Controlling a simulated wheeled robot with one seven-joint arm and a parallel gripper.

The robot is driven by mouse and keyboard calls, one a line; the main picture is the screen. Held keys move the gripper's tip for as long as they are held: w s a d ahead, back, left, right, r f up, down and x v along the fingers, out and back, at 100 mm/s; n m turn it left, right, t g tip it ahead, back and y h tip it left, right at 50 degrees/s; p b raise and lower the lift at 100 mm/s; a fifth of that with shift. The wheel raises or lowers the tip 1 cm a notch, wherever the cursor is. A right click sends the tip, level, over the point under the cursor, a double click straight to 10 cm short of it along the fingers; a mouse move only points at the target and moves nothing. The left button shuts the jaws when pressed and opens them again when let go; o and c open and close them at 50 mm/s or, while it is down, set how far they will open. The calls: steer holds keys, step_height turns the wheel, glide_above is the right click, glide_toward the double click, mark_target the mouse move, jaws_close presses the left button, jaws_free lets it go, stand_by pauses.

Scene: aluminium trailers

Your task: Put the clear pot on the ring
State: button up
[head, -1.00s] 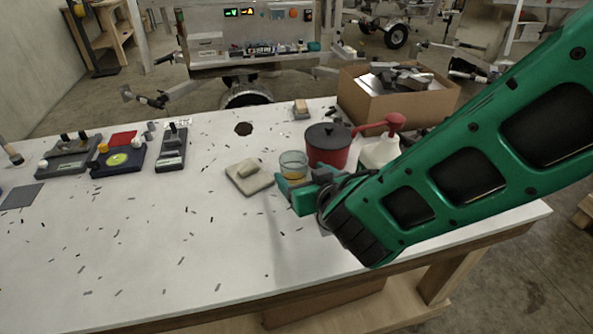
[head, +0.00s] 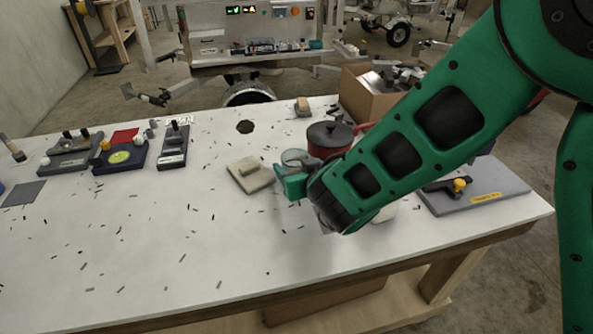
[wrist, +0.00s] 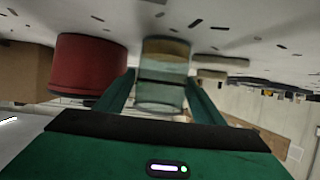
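The clear pot (head: 294,157) is a small glass cup with amber at its bottom. It stands on the white table next to the dark red pot. My gripper (head: 290,180) is level with it, low over the table, and partly hides it. In the wrist view the clear pot (wrist: 163,88) lies between my two green fingers (wrist: 160,85), one close on each side. I cannot tell whether they press on it. No ring is clearly recognisable; a dark round patch (head: 245,127) and a yellow-green disc (head: 118,157) on a navy block show on the table.
The dark red pot (head: 328,140) with a black lid stands close beside the clear pot. A beige block (head: 250,174) lies left of my gripper. A grey board (head: 480,188) is at the right. Small dark chips dot the table; its front left is otherwise open.

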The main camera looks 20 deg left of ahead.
steer(key=c, duration=0.9)
steer(key=shift+o, duration=0.2)
steer(key=shift+r, duration=0.15)
